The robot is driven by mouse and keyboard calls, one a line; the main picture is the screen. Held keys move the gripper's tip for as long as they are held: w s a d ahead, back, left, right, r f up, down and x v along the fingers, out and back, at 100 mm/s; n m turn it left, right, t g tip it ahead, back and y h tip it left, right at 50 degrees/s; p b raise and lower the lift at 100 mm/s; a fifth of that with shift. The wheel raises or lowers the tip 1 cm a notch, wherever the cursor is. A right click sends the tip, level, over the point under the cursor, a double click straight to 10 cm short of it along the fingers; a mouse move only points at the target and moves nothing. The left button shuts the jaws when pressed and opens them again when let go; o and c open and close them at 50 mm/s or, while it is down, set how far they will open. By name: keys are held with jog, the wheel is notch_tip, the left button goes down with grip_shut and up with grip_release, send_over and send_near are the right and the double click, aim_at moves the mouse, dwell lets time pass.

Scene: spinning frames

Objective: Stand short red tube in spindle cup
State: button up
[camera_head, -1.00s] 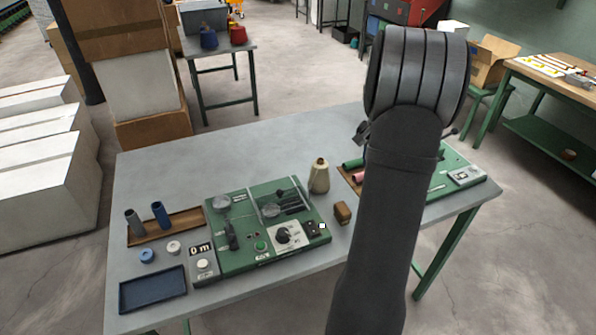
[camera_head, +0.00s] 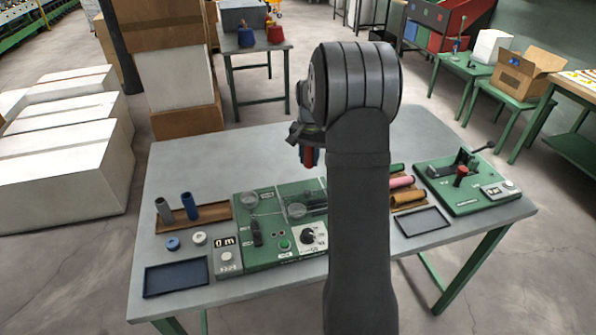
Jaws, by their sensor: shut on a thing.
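My gripper (camera_head: 304,146) hangs on the left side of the dark arm, above the back of the green control panel. It is mostly hidden by my own wrist. A small red piece, seemingly the short red tube (camera_head: 309,158), shows below it, pointing down and clear of the panel. The gripper is shut on it. I cannot clearly make out the spindle cup; the green panel (camera_head: 262,240) has round clear dials and levers, and the right green device (camera_head: 470,200) carries a red knob-like part (camera_head: 461,172).
A brown tray (camera_head: 215,213) holds a grey tube (camera_head: 162,209) and a blue tube (camera_head: 189,205) upright. Pink and brown tubes (camera_head: 403,182) lie right of my arm. Two flat dark trays (camera_head: 176,293) (camera_head: 422,236) lie near the front. The table's back is clear.

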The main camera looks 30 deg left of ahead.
send_over(292, 179)
notch_tip(292, 179, down, 4)
jog(key=shift+s+r, duration=0.1)
jog(key=shift+r, duration=0.1)
jog(key=shift+f, duration=1.95)
jog(key=shift+f, duration=0.15)
jog(key=o, duration=1)
jog(key=shift+c, duration=0.2)
jog(key=shift+o, duration=0.4)
notch_tip(292, 179, up, 12)
jog(key=shift+r, duration=0.2)
